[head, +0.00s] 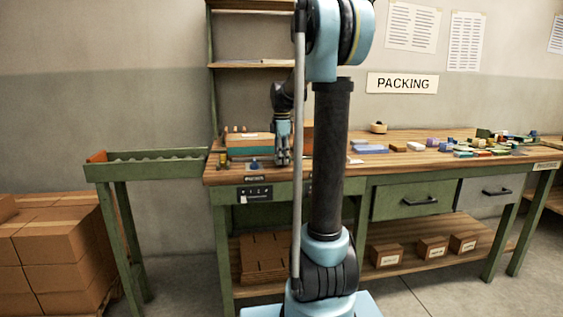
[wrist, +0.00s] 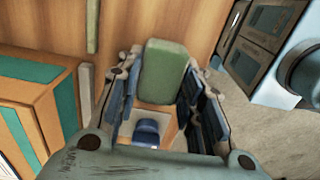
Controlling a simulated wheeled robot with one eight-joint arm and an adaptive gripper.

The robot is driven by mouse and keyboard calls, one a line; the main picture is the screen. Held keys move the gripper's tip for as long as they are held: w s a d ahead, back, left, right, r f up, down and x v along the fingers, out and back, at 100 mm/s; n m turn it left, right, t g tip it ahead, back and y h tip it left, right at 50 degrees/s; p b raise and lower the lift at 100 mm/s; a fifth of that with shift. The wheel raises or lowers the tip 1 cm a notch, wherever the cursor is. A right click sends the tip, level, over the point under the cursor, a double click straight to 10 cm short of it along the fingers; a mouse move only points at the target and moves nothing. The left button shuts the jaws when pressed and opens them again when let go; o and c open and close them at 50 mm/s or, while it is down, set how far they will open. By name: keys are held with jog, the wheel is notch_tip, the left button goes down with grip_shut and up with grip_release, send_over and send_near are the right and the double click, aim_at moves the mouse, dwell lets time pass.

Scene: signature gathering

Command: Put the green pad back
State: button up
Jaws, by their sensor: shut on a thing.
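The green pad (wrist: 163,72) is a rounded block between the fingers of my gripper (wrist: 158,88) in the wrist view. The gripper is shut on it, with the worktop beyond. In the head view my gripper (head: 282,158) points down over the left end of the wooden workbench (head: 345,178), near its front edge. I cannot make out the pad in the head view. A dark blue thing (wrist: 147,130) on a pale surface shows between the fingers, nearer the palm; I cannot tell whether it touches them.
A wooden box with teal bands (wrist: 38,75) stands left of the gripper in the wrist view. It also shows in the head view (head: 248,151). A small blue thing (head: 254,165) sits before it. Several coloured items (head: 470,150) crowd the bench's right end.

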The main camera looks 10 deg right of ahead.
jog(key=shift+f, duration=0.65)
jog(key=o, duration=1)
jog(key=shift+f, duration=0.1)
jog(key=shift+c, duration=0.2)
notch_tip(320, 180, up, 12)
jog(key=s+f+m+t, duration=0.1)
jog(key=s+f+m, duration=0.4)
jog(key=s, duration=0.5)
jog(key=s+f+m, duration=0.4)
jog(key=s+f, duration=0.2)
jog(key=s, duration=0.5)
jog(key=s+f+m+t, duration=0.1)
jog(key=s+f+m, duration=0.7)
jog(key=s+f, duration=0.5)
notch_tip(320, 180, down, 3)
jog(key=shift+s+d+m, duration=0.35)
jog(key=shift+s+m, duration=0.05)
